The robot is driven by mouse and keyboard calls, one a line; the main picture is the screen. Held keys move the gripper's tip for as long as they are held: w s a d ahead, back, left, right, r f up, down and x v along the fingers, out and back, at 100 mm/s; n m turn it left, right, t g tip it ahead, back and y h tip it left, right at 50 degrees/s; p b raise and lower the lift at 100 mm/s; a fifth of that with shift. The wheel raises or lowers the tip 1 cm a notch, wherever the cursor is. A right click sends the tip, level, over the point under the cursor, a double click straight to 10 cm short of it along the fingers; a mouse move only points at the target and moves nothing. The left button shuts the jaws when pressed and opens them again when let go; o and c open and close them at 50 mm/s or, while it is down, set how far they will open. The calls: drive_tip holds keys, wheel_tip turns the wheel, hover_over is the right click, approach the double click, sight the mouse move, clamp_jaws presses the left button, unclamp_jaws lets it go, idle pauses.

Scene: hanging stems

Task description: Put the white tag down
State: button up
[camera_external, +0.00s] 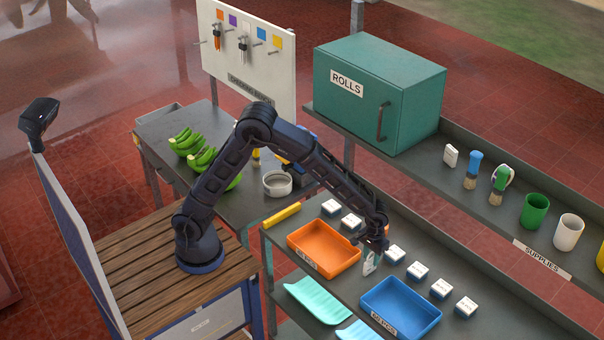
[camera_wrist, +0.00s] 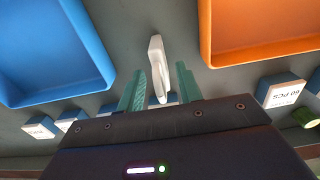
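The white tag (camera_wrist: 157,62) stands on edge between the two teal fingers of my gripper (camera_wrist: 161,75) in the wrist view. A gap shows on both sides of the tag, so my gripper looks open around it. In the external view, my gripper (camera_external: 373,250) is low over the grey shelf, between the orange tray and the blue tray. The tag (camera_external: 369,265) shows just below it, upright or slightly tilted. The tag's lower end is partly hidden, and I cannot tell for sure whether it touches the shelf.
The orange tray (camera_external: 290,242) is left of the tag and the blue tray (camera_external: 436,318) right of it. Several white-topped blocks (camera_external: 417,271) line the shelf behind. Turquoise curved pieces (camera_external: 318,301) lie in front. A green ROLLS box (camera_external: 375,75) stands on the upper shelf.

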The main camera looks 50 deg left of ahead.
wheel_tip(320, 180, up, 10)
drive_tip(key=shift+f, duration=0.1)
drive_tip(key=shift+w+a, duration=0.1)
drive_tip(key=shift+a, duration=0.1)
drive_tip(key=a+r+t, duration=0.1)
drive_tip(key=a+r, duration=0.4)
drive_tip(key=a, duration=0.5)
drive_tip(key=a+r+h, duration=0.1)
drive_tip(key=a+r, duration=0.3)
drive_tip(key=a, duration=0.6)
drive_tip(key=a+r+t, duration=0.1)
drive_tip(key=a+r, duration=0.4)
drive_tip(key=a, duration=0.6)
drive_tip(key=s+a+t+y, duration=0.1)
drive_tip(key=s+a+t, duration=0.1)
drive_tip(key=s+a, duration=1.5)
drive_tip(key=a, duration=0.4)
drive_tip(key=shift+s+a+f+t, duration=0.3)
drive_tip(key=shift+s+a, duration=0.05)
